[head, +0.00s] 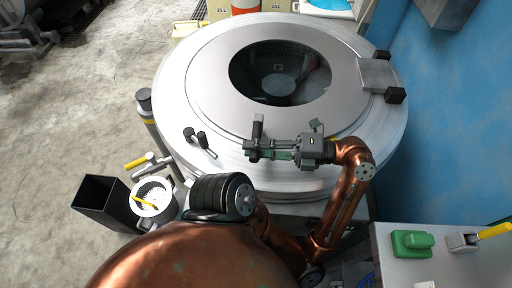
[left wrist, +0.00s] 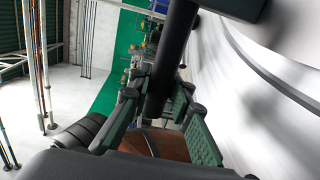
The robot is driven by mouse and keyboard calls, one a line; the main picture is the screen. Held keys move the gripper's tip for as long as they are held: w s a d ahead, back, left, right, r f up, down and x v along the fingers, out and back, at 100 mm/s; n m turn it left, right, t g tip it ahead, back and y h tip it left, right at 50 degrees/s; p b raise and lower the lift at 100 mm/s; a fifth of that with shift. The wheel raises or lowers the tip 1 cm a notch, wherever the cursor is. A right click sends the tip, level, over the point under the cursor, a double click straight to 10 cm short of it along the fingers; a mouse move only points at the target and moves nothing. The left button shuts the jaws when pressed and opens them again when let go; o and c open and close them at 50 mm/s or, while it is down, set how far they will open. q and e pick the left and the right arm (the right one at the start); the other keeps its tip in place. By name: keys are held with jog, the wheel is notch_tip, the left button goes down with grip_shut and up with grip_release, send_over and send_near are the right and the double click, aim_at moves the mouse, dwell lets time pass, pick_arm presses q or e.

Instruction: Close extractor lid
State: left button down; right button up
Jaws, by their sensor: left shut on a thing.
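The extractor (head: 172,110) is a large round pale-metal drum machine filling the middle of the head view. Its lid (head: 207,85) is a metal disc with a dark round window (head: 280,72), lying over the top. I cannot tell whether a small gap is left under it. A hinge block (head: 377,75) is at the lid's right side. My left gripper (head: 256,148) is at the lid's near edge, shut on the dark lid handle (head: 259,130). In the left wrist view the handle (left wrist: 165,75) is a dark bar between the green fingers (left wrist: 160,110). My right gripper is not in view.
A dark latch-like part (head: 200,139) sits on the near-left rim. A counter with a green object (head: 411,243) is at lower right. A blue wall (head: 455,130) closes the right side.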

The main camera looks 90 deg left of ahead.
pick_arm(q)
jog(key=shift+f, duration=0.5)
jog(key=c, duration=1.8)
grip_release()
jog(key=shift+a, duration=0.1)
jog(key=shift+o, duration=0.2)
jog(key=shift+r, duration=0.1)
jog(key=shift+w, duration=0.25)
jog(key=w, duration=0.4)
jog(key=w+d, duration=0.1)
jog(key=w, duration=0.2)
jog(key=shift+r, duration=0.25)
jog(key=shift+s+a+f, duration=0.1)
jog(key=shift+s+a, duration=0.05)
jog(key=shift+s, duration=1.1)
jog(key=shift+s+a+f, duration=0.1)
jog(key=shift+s+a, duration=0.1)
jog(key=shift+s, duration=1)
jog(key=shift+s+a, duration=0.15)
jog(key=shift+s, duration=1.1)
